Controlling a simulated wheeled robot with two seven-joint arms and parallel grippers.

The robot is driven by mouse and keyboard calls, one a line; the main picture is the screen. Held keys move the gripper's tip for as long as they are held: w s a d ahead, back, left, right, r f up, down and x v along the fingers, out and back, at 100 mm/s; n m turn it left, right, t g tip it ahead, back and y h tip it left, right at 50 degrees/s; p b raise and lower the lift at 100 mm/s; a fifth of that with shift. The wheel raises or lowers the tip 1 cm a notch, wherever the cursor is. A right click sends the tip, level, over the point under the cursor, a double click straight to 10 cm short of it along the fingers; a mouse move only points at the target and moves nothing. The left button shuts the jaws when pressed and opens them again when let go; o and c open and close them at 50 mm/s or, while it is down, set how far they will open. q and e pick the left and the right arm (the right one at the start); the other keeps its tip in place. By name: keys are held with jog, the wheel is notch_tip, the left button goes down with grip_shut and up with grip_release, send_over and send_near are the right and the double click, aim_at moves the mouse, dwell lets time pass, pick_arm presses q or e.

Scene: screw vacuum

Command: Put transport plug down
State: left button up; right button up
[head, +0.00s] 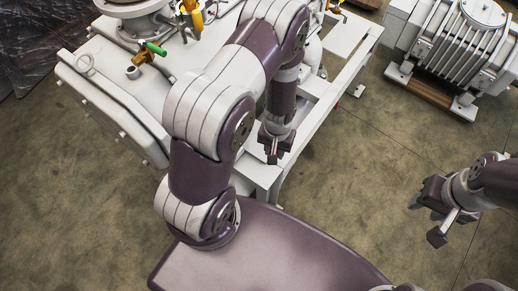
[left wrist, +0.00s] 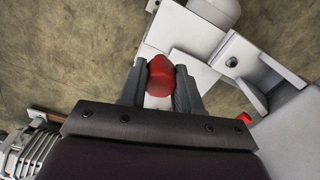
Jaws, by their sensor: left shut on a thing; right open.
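The red transport plug (left wrist: 160,76) is between the two grey fingers of my left gripper (left wrist: 160,88) in the left wrist view. The fingers are shut on it, one at each side. In the head view my left gripper (head: 272,155) points down over the white frame's corner by the machine; the plug cannot be made out there. My right gripper (head: 438,222) is open and empty at the right, over bare floor.
The white machine (head: 110,110) with its frame (head: 345,70) stands at upper left and centre. A ribbed white unit (head: 465,45) is at upper right. A small red piece (left wrist: 244,118) shows right of the gripper in the left wrist view. The floor (head: 370,190) between is clear.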

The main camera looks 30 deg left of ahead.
pick_arm(q)
jog(key=w+a+f, duration=0.2)
jog(key=w+a+f+b, duration=0.1)
jog(key=w+a+f, duration=0.1)
jog(key=w+a, duration=0.1)
jog(key=w+a+f, duration=0.2)
jog(key=w+f, duration=0.1)
jog(key=shift+w+a+b, duration=0.2)
jog(key=shift+a+b, duration=0.05)
jog(key=shift+b, duration=0.15)
notch_tip(320, 180, down, 4)
jog(key=shift+f+b, duration=0.1)
jog(key=shift+b, duration=0.3)
jog(key=o, duration=0.6)
jog(key=shift+f, duration=0.1)
jog(key=o, duration=0.4)
